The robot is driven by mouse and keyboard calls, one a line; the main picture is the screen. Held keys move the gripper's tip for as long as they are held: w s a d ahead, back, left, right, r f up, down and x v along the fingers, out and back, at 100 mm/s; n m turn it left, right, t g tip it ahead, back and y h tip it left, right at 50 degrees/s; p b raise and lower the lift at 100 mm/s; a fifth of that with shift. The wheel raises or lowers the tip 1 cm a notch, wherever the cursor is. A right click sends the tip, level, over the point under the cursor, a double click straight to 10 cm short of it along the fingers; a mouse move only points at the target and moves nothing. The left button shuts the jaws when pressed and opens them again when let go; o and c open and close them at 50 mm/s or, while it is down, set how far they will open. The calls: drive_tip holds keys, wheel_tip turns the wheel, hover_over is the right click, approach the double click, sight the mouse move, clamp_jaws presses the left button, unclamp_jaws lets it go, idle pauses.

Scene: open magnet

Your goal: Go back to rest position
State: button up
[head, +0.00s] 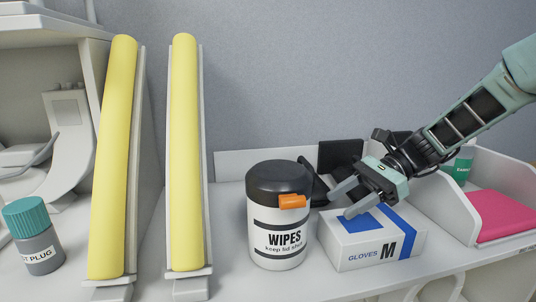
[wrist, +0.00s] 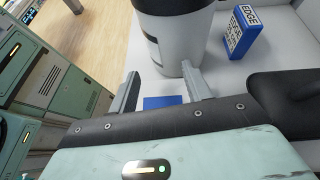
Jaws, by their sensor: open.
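My gripper (head: 343,202) is open and empty, just above the top of the white and blue glove box (head: 372,250) marked M. I cannot tell if it touches the box. In the wrist view my two fingers (wrist: 160,86) are spread apart, with a blue patch of the box (wrist: 163,102) showing between them. The wipes tub (head: 278,228), white with a black lid and orange tab, stands upright just left of the fingers. The tub also shows beyond them in the wrist view (wrist: 183,50).
Two tall yellow-padded panels (head: 186,150) (head: 112,160) stand at the left. A teal-capped bottle (head: 38,240) is at far left. A white tray on the right holds a pink item (head: 503,216) and a green container (head: 461,168). A blue EDGE block (wrist: 250,32) shows in the wrist view.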

drive_tip(key=s+f+n+t+h, duration=0.1)
drive_tip(key=s+f+n+h, duration=0.1)
drive_tip(key=s+n+h, duration=0.2)
drive_tip(key=s+a+f+n+t+h, duration=0.1)
drive_tip(key=s+f+n+h, duration=0.1)
drive_tip(key=s+n, duration=0.8)
drive_tip(key=s+a+f+n+t+h, duration=0.1)
drive_tip(key=s+n+h, duration=0.4)
drive_tip(key=s, duration=0.8)
drive_tip(key=f+n, duration=0.1)
drive_tip(key=n, duration=0.1)
drive_tip(key=shift+f+n+h, duration=0.2)
drive_tip(key=shift+n+h, duration=0.1)
drive_tip(key=shift+n, duration=0.1)
